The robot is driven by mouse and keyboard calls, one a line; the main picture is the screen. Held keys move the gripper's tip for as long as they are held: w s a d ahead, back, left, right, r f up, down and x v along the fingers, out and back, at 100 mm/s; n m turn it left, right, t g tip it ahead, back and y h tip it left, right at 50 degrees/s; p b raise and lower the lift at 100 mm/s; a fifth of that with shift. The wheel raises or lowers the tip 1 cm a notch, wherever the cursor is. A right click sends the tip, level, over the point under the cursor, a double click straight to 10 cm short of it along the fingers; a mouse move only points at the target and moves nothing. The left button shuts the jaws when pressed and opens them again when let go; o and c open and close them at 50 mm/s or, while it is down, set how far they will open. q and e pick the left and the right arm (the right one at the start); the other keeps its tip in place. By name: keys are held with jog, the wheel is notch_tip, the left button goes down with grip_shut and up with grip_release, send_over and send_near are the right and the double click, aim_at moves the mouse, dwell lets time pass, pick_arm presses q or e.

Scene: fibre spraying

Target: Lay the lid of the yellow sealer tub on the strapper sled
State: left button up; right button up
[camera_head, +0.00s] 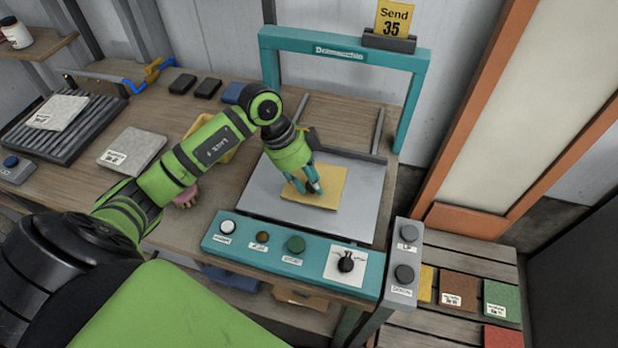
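A flat yellow square piece (330,188), which looks like the lid, lies on the grey bed (362,210) of the teal strapper machine (340,45). My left gripper (312,187) points down over this piece, its teal fingertips at or just above the surface. I cannot tell whether the fingers grip it. A yellow object (222,152), perhaps the sealer tub, is mostly hidden behind my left arm. I cannot single out the sled from the bed. My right gripper does not show.
A teal control panel (290,250) with knobs runs along the bed's front. Grey button box (404,262) stands at its right corner. A pale packet (132,148) and a ribbed rack (65,125) are on the left. Coloured blocks (458,290) lie on slats at lower right.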

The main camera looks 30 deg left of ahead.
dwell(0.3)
pick_arm(q)
jog(key=shift+r, duration=0.25)
jog(key=b+v, duration=0.1)
jog(key=v, duration=1.1)
